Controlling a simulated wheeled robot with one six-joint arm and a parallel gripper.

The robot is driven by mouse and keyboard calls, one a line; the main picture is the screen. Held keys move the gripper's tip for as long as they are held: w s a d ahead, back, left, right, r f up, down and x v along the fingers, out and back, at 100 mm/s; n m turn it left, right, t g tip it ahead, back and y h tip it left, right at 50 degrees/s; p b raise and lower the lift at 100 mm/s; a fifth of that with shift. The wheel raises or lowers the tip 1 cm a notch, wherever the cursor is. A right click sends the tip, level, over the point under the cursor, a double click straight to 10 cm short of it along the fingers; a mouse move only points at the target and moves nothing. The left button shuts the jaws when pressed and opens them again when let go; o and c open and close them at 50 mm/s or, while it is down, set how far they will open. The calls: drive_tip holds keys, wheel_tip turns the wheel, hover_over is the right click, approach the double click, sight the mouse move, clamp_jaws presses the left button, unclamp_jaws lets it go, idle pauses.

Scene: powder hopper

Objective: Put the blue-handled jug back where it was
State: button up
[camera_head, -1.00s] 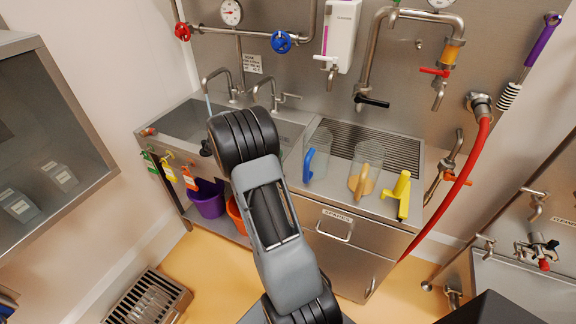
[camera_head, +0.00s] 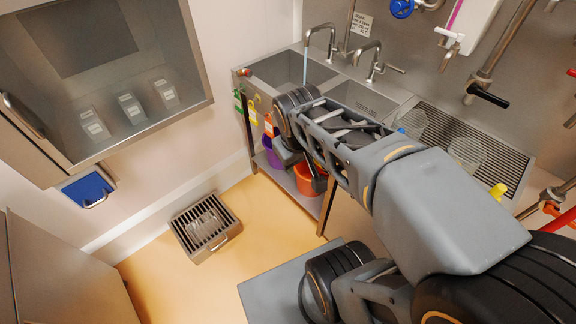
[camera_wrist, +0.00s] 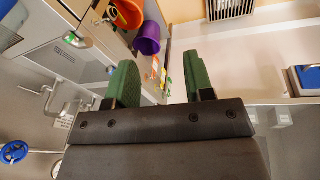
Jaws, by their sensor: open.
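The blue-handled jug (camera_head: 413,121) is clear and stands on the right part of the steel counter in the head view. My arm hides its lower part and most of its blue handle, so I cannot tell its exact footing. My gripper shows in the wrist view (camera_wrist: 160,88) with two green fingers apart and nothing between them. In the head view my arm's end is in front of the sink, left of the jug and apart from it; the fingers are hard to make out there.
A second clear jug (camera_head: 467,152) stands on the ribbed drainboard (camera_head: 505,165), near a yellow handle (camera_head: 498,191). A purple bucket (camera_wrist: 149,38) and an orange bucket (camera_head: 308,181) sit under the sink. A glass-fronted cabinet (camera_head: 195,60) hangs left. The floor around the drain grate (camera_head: 205,226) is clear.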

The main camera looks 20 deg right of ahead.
drive_tip(key=a, duration=0.1)
drive_tip(key=s+a+m+t+y, duration=0.1)
drive_tip(key=a+t, duration=0.1)
drive_tip(key=shift+s+a+r, duration=0.15)
drive_tip(key=shift+s+a, duration=0.05)
drive_tip(key=shift+s, duration=0.1)
drive_tip(key=shift+c, duration=0.5)
